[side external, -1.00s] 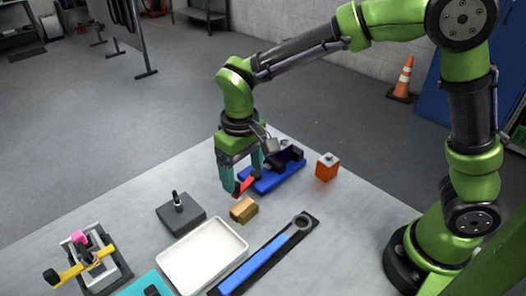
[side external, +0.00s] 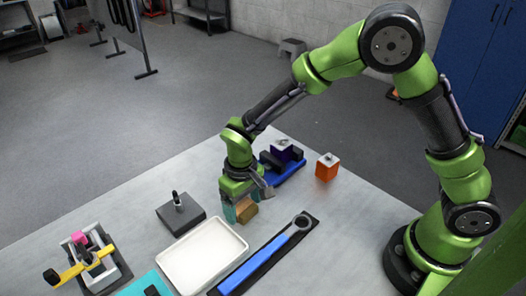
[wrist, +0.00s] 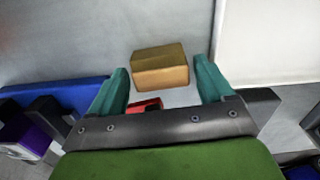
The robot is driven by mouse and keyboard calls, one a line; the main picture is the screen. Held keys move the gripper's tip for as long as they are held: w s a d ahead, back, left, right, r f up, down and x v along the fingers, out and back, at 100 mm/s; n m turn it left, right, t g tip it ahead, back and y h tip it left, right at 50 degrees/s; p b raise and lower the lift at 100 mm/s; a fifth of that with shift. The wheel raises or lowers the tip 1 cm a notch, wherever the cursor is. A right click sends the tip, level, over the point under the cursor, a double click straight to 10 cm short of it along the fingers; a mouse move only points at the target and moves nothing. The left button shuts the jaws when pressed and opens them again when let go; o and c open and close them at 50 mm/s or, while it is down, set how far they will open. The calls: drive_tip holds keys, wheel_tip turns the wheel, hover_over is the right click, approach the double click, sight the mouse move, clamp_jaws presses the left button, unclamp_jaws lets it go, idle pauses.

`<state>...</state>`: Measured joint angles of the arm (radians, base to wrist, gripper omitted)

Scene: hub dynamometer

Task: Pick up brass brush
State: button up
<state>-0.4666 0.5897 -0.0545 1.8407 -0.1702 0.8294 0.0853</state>
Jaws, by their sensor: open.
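The brass brush appears to be the small tan, brass-coloured block (side external: 247,209) on the table, beside the white tray. It also shows in the wrist view (wrist: 161,68), at the upper middle. My gripper (side external: 236,207) is low at the block, its teal fingers partly covering it in the side view. In the wrist view my gripper (wrist: 162,66) is open, with the block in line with the gap and clear space visible on both sides. I cannot tell whether the fingertips are level with it. No contact shows.
A white tray (side external: 205,262) lies close to the block. A blue-handled wrench (side external: 268,258) lies on a dark mat. A blue holder (side external: 285,175) and an orange box (side external: 327,168) stand behind. A small red piece (wrist: 147,105) shows between the fingers' bases.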

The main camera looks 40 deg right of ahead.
sight(243, 207)
drive_tip(key=c, duration=0.8)
drive_tip(key=shift+c, duration=0.2)
drive_tip(key=shift+r, duration=0.55)
wheel_tip(243, 207, up, 2)
drive_tip(key=shift+r, duration=0.2)
drive_tip(key=s+d, duration=0.2)
drive_tip(key=s, duration=0.3)
drive_tip(key=s+d+r, duration=0.1)
drive_tip(key=s+d, duration=0.1)
drive_tip(key=s, duration=0.2)
drive_tip(key=s+d, duration=0.2)
drive_tip(key=s, duration=0.3)
drive_tip(key=shift+s+d+r, duration=0.25)
drive_tip(key=shift+s+d, duration=0.05)
